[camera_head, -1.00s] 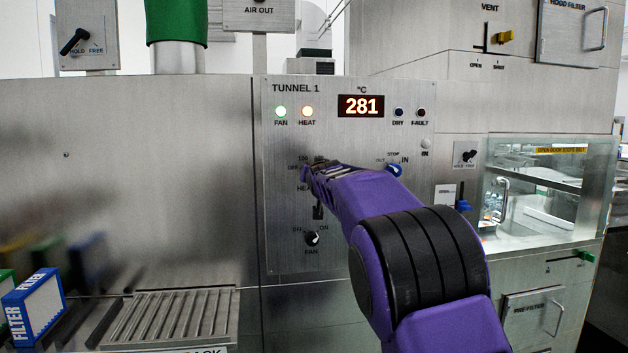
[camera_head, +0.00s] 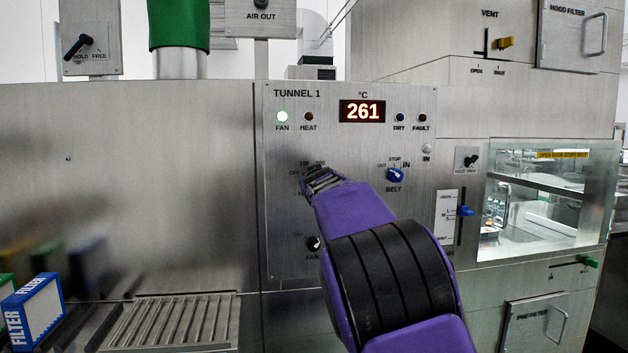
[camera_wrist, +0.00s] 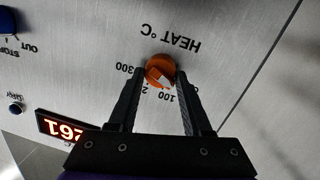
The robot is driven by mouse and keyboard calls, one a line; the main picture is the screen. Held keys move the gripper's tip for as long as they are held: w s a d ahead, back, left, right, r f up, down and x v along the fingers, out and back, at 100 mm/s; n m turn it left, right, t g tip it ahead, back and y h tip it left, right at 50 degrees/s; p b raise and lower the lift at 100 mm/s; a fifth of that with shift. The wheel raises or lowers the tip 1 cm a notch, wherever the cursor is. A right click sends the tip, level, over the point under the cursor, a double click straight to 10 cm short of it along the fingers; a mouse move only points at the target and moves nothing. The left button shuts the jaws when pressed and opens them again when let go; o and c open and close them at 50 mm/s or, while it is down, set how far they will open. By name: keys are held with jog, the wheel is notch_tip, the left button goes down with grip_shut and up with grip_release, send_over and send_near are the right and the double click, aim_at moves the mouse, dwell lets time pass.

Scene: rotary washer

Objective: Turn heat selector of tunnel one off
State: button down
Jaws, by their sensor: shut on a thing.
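The heat selector is an orange knob (camera_wrist: 158,67) in the wrist view, under the upside-down "HEAT °C" label. My gripper (camera_wrist: 161,76) is shut on it, one finger on each side. A white mark on the knob faces the lower right, around the 100 and the partly hidden off label; its exact setting is hard to tell. In the head view my gripper (camera_head: 318,178) covers the knob on the tunnel 1 panel (camera_head: 285,215). The heat lamp (camera_head: 309,117) is dark. The temperature display (camera_head: 362,111) reads 261.
A blue slider (camera_head: 465,210) and a glass-fronted hood (camera_head: 550,190) are farther right. A filter box (camera_head: 33,310) stands at lower left.

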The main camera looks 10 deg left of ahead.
jog(key=shift+c, duration=1.7)
grip_release()
jog(key=v, duration=1.7)
jog(key=shift+s, duration=0.2)
